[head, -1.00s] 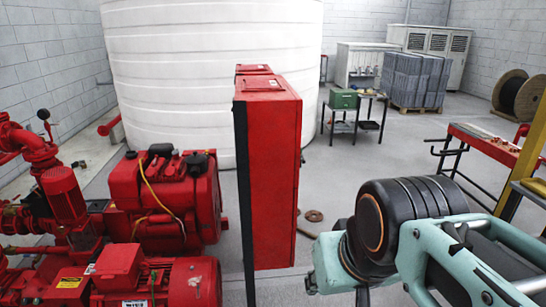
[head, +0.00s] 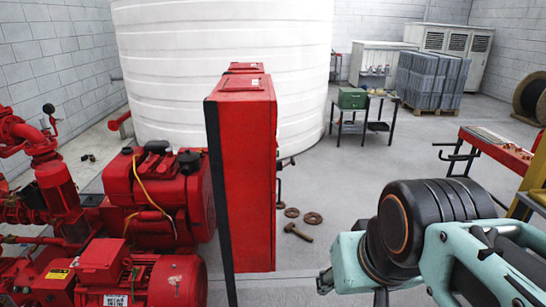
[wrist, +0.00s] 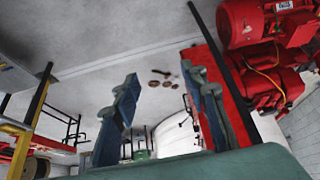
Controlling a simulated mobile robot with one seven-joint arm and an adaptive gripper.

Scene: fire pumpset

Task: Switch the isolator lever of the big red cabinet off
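The big red cabinet (head: 245,185) stands upright in the middle of the head view, a tall narrow box with a dark strip down its left edge. A second red cabinet top (head: 245,68) shows just behind it. I cannot make out the isolator lever in either view. In the wrist view, my gripper (wrist: 160,75) is open with nothing between its two blue-grey fingers. The red cabinet (wrist: 203,58) shows as a slanted red strip beyond the right finger, which covers part of it. In the head view, my arm is right of the cabinet, clearly apart from it.
Red pumps and motors (head: 150,200) fill the left. A large white tank (head: 220,35) stands behind. A hammer (head: 298,232) and discs (head: 313,218) lie on the floor right of the cabinet. A red workbench (head: 495,148) is at the right; open floor lies between.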

